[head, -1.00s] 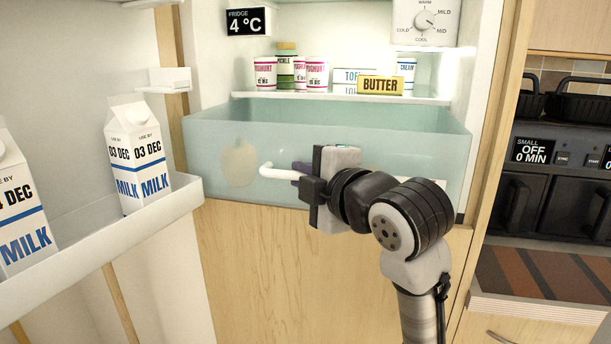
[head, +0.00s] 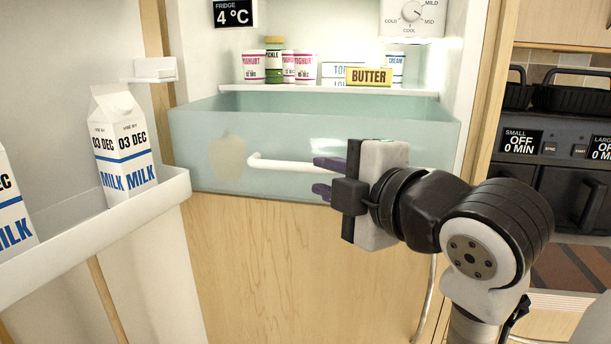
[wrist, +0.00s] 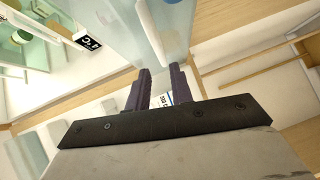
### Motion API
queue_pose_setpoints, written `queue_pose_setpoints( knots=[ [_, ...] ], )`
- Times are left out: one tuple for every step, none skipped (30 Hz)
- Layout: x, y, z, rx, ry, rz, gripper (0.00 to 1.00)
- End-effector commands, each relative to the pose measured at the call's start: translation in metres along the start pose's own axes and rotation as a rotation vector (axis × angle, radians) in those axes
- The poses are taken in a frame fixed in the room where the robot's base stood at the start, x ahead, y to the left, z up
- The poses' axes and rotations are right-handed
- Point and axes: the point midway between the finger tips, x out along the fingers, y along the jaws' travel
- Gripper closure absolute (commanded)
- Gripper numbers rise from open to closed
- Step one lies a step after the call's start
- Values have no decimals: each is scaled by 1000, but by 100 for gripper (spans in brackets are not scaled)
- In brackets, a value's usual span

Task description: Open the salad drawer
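The salad drawer (head: 290,135) is a pale, see-through blue-green box low in the fridge. Its front stands forward of the shelf above, and its open top shows. Its white bar handle (head: 285,164) runs across the front. My gripper (head: 325,177) is at the right part of the handle, its two purple fingers apart, one above and one below the bar's line. In the wrist view the fingers (wrist: 158,88) are apart with a gap between them, and the white handle (wrist: 163,40) shows beyond their tips. I cannot tell whether they touch it.
The open fridge door's shelf (head: 95,240) holds milk cartons (head: 122,145) at left. Above the drawer, a shelf holds butter (head: 369,77), yoghurts and jars. A wooden panel (head: 290,270) is below. Ovens (head: 570,190) stand at right.

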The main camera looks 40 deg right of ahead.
Motion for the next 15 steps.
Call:
queue_pose_setpoints(
  knots=[
    [-10, -1, 1, -1, -4, 2, 78],
    [-16, -1, 1, -2, -3, 2, 78],
    [-22, -1, 0, -3, -3, 2, 78],
    [-27, -1, 0, -2, -2, 1, 78],
    [-31, -1, 0, -1, -2, 0, 78],
    [-35, 0, 0, 0, -2, 0, 78],
    [-38, 0, 0, 0, -1, 0, 78],
    [-40, 0, 0, 0, -1, 0, 78],
    [-43, 0, 0, 0, -1, 0, 78],
    [-44, 0, 0, 0, -1, -1, 78],
    [-45, 0, 0, 0, -1, -1, 78],
    [-46, 0, 0, 0, -1, -1, 78],
    [-46, 0, 0, 0, -1, -2, 78],
    [-46, 0, 0, 0, 0, -2, 78],
    [-46, 0, 0, 0, 0, -2, 78]
  ],
)
